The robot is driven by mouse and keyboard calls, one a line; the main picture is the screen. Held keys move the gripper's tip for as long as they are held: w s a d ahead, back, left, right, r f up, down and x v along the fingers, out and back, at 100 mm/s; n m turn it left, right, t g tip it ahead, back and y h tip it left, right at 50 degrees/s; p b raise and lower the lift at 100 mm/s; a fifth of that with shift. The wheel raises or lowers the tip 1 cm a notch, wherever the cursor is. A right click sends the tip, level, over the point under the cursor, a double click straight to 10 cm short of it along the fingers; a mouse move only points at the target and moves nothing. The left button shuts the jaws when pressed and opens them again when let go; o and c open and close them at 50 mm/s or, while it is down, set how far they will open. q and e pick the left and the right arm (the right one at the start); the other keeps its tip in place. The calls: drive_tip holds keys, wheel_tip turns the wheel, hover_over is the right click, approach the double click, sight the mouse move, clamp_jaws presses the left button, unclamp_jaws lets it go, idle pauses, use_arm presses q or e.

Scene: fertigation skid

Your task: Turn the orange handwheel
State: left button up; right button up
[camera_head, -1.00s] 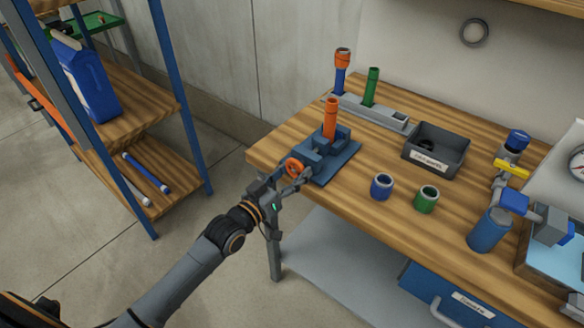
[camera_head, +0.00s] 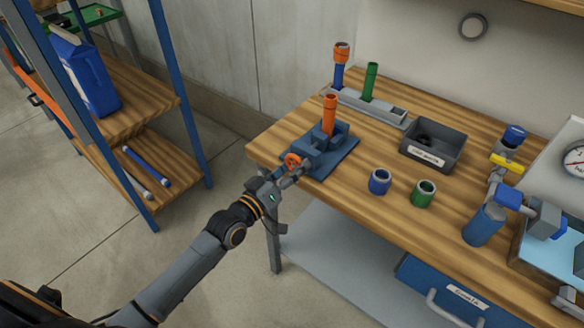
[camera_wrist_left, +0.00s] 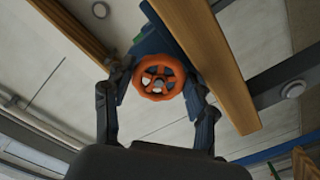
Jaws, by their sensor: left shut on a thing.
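The orange handwheel (camera_head: 292,161) is on the front left end of a blue vise (camera_head: 328,152) at the table's left corner. An orange tube (camera_head: 330,115) stands upright in the vise. My left gripper (camera_head: 290,173) reaches the handwheel from the front left and is shut on it. In the left wrist view the spoked handwheel (camera_wrist_left: 159,77) sits between the two fingers (camera_wrist_left: 157,90), one on each side of its rim. The vise body shows behind it. My right gripper is not in view.
On the wooden table (camera_head: 285,137) are a grey rack (camera_head: 370,106) with two upright tubes, a dark bin (camera_head: 432,146), a blue ring (camera_head: 380,181) and a green ring (camera_head: 424,193). Valve fittings (camera_head: 487,222) stand at right. A shelf (camera_head: 140,110) stands left, with open floor between.

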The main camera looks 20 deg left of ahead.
use_arm(q)
drive_tip(key=o, duration=1.2)
drive_tip(key=shift+s+f, duration=0.1)
drive_tip(key=v, duration=0.7)
drive_tip(key=shift+s+a, duration=0.2)
drive_tip(key=shift+s, duration=0.15)
